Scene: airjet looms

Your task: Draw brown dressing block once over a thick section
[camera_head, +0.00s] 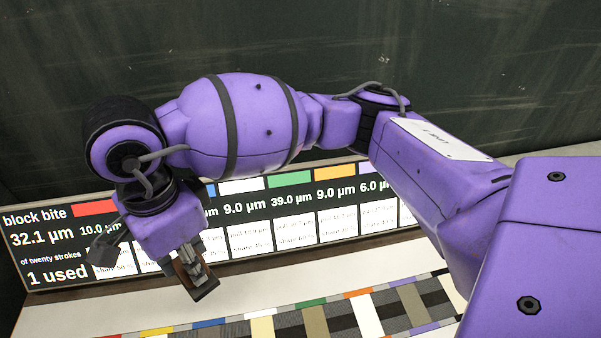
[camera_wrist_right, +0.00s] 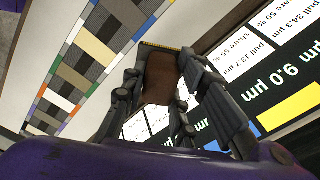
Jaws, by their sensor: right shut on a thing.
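The brown dressing block (camera_wrist_right: 160,78) is between the fingers of my right gripper (camera_wrist_right: 166,90) in the right wrist view. The gripper is shut on it, and a thin yellowish edge shows along the block's far end. In the head view my right gripper (camera_head: 196,270) hangs at lower left, with part of the block showing dark brown beside the fingers. It is over the pale surface, above and left of the strip of sections (camera_head: 372,312). The strip has tan, grey, dark and white sections with coloured edge tabs. Whether the block touches anything cannot be told. My left gripper is out of view.
A display board (camera_head: 270,240) stands behind the strip, reading "block bite 32.1 µm" and "1 used", with coloured columns of µm values. My right arm covers part of it. A dark green wall (camera_head: 450,60) is behind. The pale surface (camera_head: 60,318) at front left is clear.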

